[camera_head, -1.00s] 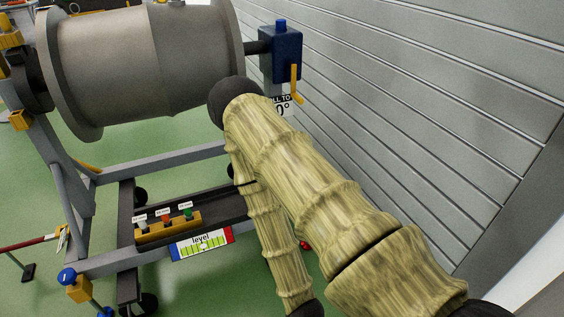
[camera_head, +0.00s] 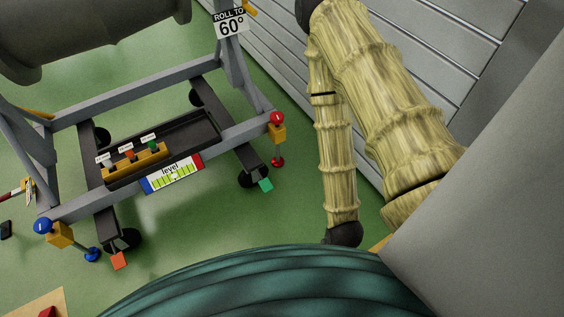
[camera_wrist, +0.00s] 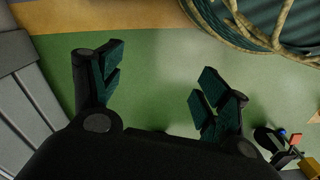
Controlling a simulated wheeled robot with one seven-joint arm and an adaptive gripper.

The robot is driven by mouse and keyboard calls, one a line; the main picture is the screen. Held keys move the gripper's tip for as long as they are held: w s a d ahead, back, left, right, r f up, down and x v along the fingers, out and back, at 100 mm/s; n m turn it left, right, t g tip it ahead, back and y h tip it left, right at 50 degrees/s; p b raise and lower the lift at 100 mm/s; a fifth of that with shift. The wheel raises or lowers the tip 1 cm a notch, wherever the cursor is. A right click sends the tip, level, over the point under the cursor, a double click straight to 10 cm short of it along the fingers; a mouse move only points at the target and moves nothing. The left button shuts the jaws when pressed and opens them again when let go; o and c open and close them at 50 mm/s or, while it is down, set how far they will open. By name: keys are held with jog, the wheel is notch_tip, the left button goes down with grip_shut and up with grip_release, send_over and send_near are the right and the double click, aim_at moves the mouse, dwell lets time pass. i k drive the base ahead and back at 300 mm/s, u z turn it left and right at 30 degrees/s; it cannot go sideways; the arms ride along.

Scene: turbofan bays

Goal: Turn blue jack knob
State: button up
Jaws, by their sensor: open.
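The blue jack knob (camera_head: 44,226) is a round blue ball-like knob on the yellow jack block at the lower left corner of the stand (camera_head: 150,183) in the head view. A blue foot shows below it. My gripper (camera_wrist: 155,95) is open and empty in the wrist view, with green floor between its fingers. The gripper is hidden in the head view, where only my bamboo-like arm shows at the right. The gripper is apart from the blue knob.
A red jack knob (camera_head: 277,118) sits at the stand's right corner. A level gauge (camera_head: 172,174) is on the front beam. A grey engine body (camera_head: 80,40) hangs above. A slatted wall (camera_head: 440,60) stands at the right. Green floor is open in front of the stand.

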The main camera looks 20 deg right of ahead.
aim_at(44, 224)
jog(key=z, duration=0.05)
jog(key=k, duration=0.3)
jog(key=u, duration=0.4)
jog(key=i, duration=0.3)
jog(key=u, duration=1.15)
jog(key=k, duration=0.4)
jog(key=u, duration=1)
jog(key=i, duration=1.15)
jog(key=z, duration=0.8)
